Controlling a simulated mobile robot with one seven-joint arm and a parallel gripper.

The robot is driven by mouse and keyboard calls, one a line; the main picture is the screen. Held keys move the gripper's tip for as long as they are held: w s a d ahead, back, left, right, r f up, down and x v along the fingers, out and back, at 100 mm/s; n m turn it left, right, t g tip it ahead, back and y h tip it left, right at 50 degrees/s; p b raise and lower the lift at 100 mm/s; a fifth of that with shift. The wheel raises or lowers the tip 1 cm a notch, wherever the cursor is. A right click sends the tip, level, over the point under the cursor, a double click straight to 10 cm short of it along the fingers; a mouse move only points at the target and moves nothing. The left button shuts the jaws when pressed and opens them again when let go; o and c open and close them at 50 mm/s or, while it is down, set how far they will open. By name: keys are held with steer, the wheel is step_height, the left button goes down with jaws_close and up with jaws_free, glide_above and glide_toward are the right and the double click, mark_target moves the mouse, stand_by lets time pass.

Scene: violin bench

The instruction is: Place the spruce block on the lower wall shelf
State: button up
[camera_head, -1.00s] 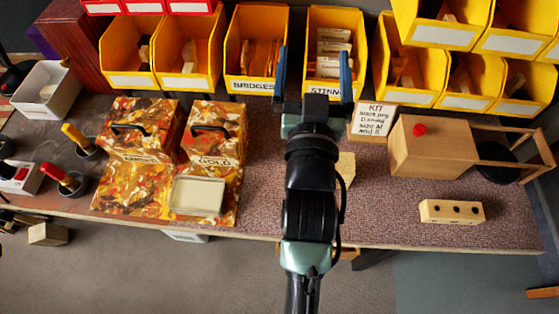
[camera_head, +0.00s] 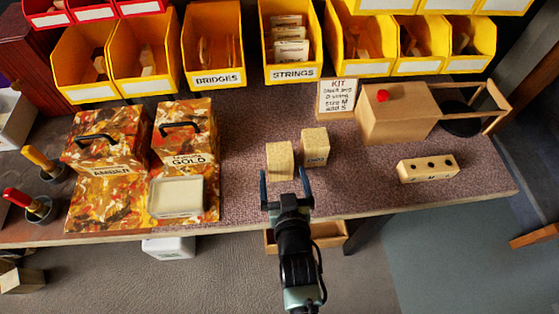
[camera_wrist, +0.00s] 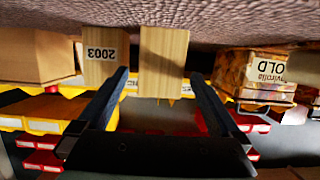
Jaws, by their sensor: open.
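Two pale wooden blocks stand side by side on the bench. The left block (camera_head: 280,161) shows no readable mark; in the wrist view this plain block (camera_wrist: 163,62) appears between my fingers. The right block (camera_head: 314,147) bears a label, which reads 2003 upside down in the wrist view (camera_wrist: 104,60). I cannot tell which of them is the spruce block. My gripper (camera_head: 285,180) is open and empty at the bench's front part, just in front of the left block, fingers pointing toward it. I cannot make out the lower wall shelf.
Yellow bins marked BRIDGES (camera_head: 213,45) and STRINGS (camera_head: 291,40) line the back. A KIT card (camera_head: 337,97) and wooden box (camera_head: 398,113) stand to the right, a holed block (camera_head: 427,169) nearer. The GOLD box (camera_head: 184,138) stands left. Bare bench lies between.

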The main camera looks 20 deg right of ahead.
mark_target(280, 160)
steer(key=shift+r+b+x, duration=0.15)
steer(key=shift+b+x, duration=0.1)
steer(key=shift+x, duration=1.15)
steer(key=shift+r+b+x, duration=0.15)
steer(key=shift+b+x, duration=0.05)
steer(key=shift+x, duration=1.25)
steer(key=shift+w, duration=0.1)
